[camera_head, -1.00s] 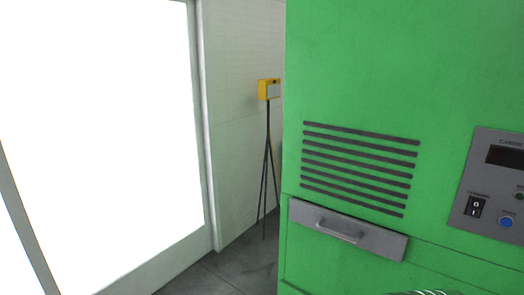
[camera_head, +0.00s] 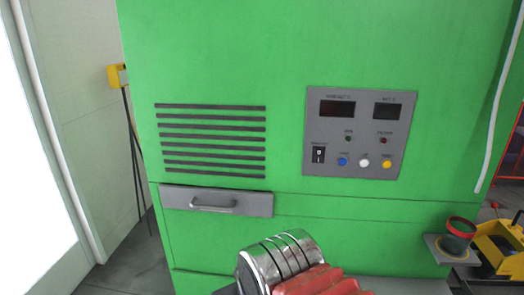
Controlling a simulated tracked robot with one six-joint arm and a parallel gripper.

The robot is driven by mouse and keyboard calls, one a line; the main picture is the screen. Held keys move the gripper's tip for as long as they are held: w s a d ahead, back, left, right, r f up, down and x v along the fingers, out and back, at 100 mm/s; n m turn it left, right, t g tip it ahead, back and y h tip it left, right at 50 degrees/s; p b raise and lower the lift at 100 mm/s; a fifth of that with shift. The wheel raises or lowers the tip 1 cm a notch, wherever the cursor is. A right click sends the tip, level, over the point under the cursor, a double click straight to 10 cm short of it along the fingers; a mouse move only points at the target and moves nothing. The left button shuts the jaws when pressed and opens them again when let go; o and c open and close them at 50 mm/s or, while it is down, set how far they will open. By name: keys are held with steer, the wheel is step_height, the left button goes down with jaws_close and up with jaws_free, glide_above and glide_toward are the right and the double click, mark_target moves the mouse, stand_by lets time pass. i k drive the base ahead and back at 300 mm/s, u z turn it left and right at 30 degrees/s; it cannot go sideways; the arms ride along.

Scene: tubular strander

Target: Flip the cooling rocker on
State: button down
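A black rocker switch (camera_head: 318,155) with white marks sits at the left of a grey control panel (camera_head: 350,102) on the green cabinet. It is the only rocker I see; its label is too small to read, so I cannot confirm it is the cooling one. Which side is pressed in is not clear. My gripper is not in view.
Blue (camera_head: 342,161), white (camera_head: 364,162) and yellow (camera_head: 386,164) buttons are right of the rocker, under two dark displays. A drawer handle (camera_head: 213,204) juts out lower left. A ribbed metal object (camera_head: 277,258) and a red object (camera_head: 318,282) stand in front, low.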

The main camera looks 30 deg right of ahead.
mark_target(319, 152)
steer(key=u, duration=1.15)
steer(key=k, duration=0.5)
steer(key=z, duration=0.65)
